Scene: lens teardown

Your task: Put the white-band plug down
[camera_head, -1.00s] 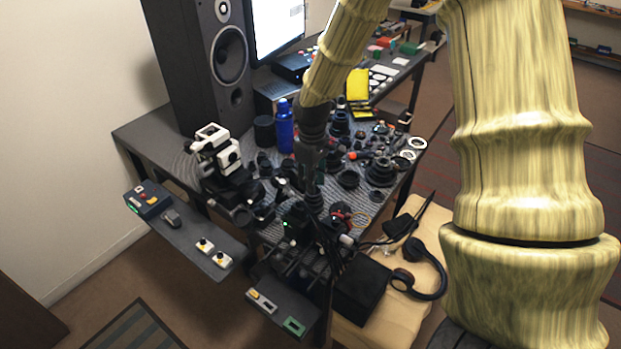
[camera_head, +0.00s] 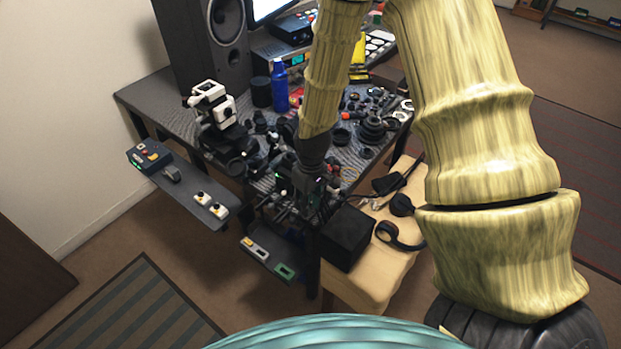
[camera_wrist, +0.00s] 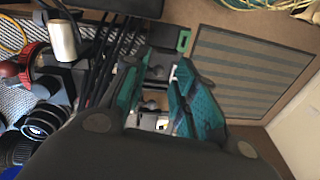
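My gripper (camera_wrist: 161,66) shows in the wrist view with two teal fingers set apart, pointing at the small shelf. A small whitish piece (camera_wrist: 173,75) lies by the right finger's tip. I cannot tell whether it is the white-band plug, or whether the fingers grip it. Grey and pale parts show in the gap between the fingers. In the head view my gripper is lost among dark parts at the table's front corner. No plug with a white band can be made out for sure there.
A low shelf (camera_head: 268,260) at the table's front holds a yellow-and-white block (camera_head: 254,248) and a green-framed block (camera_head: 285,272). A longer shelf (camera_head: 188,193) with switches is left of it. Lens parts crowd the table. A black box (camera_head: 346,238) and headphones (camera_head: 398,235) stand right.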

